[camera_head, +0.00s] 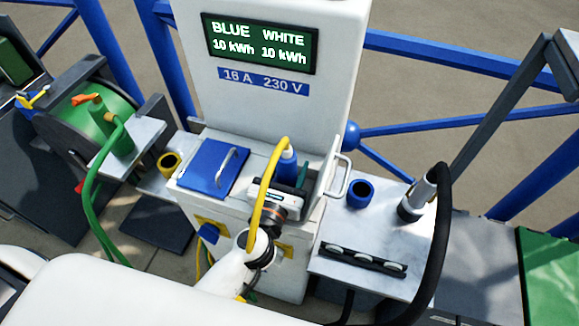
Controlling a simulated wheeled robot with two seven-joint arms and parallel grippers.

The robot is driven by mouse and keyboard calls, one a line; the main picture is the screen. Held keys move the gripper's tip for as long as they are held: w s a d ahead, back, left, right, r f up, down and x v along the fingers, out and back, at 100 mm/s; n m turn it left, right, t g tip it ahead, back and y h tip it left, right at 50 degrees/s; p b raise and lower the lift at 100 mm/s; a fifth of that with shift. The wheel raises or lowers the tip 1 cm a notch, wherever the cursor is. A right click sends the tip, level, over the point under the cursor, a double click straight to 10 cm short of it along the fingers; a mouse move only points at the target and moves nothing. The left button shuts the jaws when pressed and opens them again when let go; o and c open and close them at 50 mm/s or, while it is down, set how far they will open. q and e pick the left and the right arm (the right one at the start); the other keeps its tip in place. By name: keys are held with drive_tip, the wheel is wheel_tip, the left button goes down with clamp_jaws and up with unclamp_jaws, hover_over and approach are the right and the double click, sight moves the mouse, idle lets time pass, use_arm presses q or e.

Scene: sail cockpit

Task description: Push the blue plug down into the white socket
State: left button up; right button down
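The blue plug (287,167) stands roughly upright on top of the white pedestal, with a yellow cable (268,185) arching from its top down toward me. My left gripper (286,174) reaches in from the near side and appears shut around the plug. The cable partly covers the gripper. The white lid (328,168) with a handle stands open just right of the plug. The white socket is hidden behind the gripper and plug, so I cannot tell how deep the plug sits. My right gripper is not in view.
A closed blue lid (205,172) lies left of the gripper. A display (260,43) stands behind. At right are a blue cup (360,193), a black rack (362,262) and a black hose (443,240). A green hose reel (90,115) is at left.

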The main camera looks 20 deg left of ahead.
use_arm(q)
drive_tip(key=shift+s+f, duration=0.1)
drive_tip(key=shift+s+f, duration=0.1)
drive_tip(key=shift+s, duration=0.15)
drive_tip(key=shift+s+a+b, duration=0.15)
drive_tip(key=shift+s+b, duration=0.65)
drive_tip(key=shift+s, duration=1.55)
drive_tip(key=shift+s+a+b, duration=0.1)
drive_tip(key=shift+s+b, duration=0.85)
drive_tip(key=shift+s, duration=1.05)
drive_tip(key=shift+s+b, duration=0.35)
drive_tip(key=shift+s, duration=0.5)
